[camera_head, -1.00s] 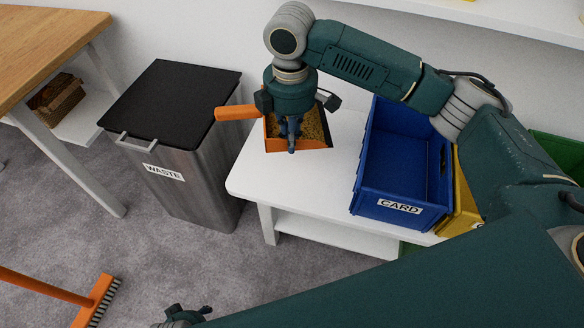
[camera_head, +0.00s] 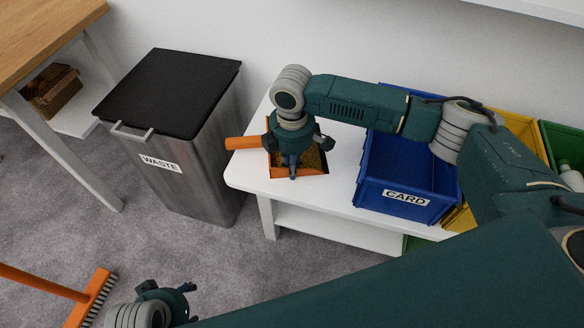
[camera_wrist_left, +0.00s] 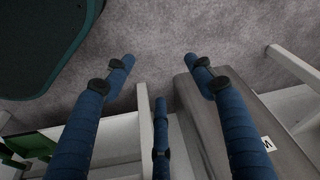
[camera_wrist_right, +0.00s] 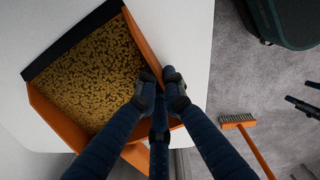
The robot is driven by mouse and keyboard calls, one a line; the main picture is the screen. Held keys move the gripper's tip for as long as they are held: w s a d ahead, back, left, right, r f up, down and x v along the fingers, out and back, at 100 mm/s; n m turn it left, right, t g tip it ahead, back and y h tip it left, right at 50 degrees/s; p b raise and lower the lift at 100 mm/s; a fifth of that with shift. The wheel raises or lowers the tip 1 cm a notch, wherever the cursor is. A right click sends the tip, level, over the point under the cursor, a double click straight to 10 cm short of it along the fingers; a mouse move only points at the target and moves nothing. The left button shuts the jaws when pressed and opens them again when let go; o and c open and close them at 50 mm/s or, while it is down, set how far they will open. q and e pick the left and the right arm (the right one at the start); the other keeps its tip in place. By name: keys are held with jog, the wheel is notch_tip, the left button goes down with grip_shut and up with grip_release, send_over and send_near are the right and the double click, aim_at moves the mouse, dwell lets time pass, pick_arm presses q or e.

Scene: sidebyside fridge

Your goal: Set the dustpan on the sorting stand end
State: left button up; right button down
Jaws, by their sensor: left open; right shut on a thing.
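The orange dustpan (camera_head: 246,143), full of yellow-brown granules (camera_wrist_right: 92,68), is at the left end of the white sorting stand (camera_head: 345,150), its handle pointing left. It looks level and at or very close to the top; I cannot tell whether it touches. My right gripper (camera_head: 293,174) points down and is shut on the dustpan's orange wall; its fingers (camera_wrist_right: 163,84) pinch the rim in the right wrist view. My left gripper (camera_head: 188,300) is open and empty, low over the floor; its fingers are spread in the left wrist view (camera_wrist_left: 158,75).
A blue CARD bin (camera_head: 405,185) stands on the stand, right of the dustpan, with yellow and green bins beyond. A steel WASTE bin (camera_head: 185,165) with a black lid stands left of the stand. An orange broom (camera_head: 92,298) lies on the grey floor.

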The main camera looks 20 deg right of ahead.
pick_arm(q)
jog(key=shift+f, duration=0.2)
pick_arm(e)
jog(key=shift+f, duration=0.1)
jog(key=c, duration=1.9)
grip_release()
jog(key=shift+o, duration=0.2)
jog(key=shift+r, duration=0.2)
pick_arm(q)
notch_tip(320, 180, down, 10)
jog(key=s+p, duration=0.1)
jog(key=p, duration=0.2)
jog(key=shift+s+g, duration=0.3)
jog(key=shift+s, duration=0.1)
pick_arm(e)
notch_tip(320, 180, up, 12)
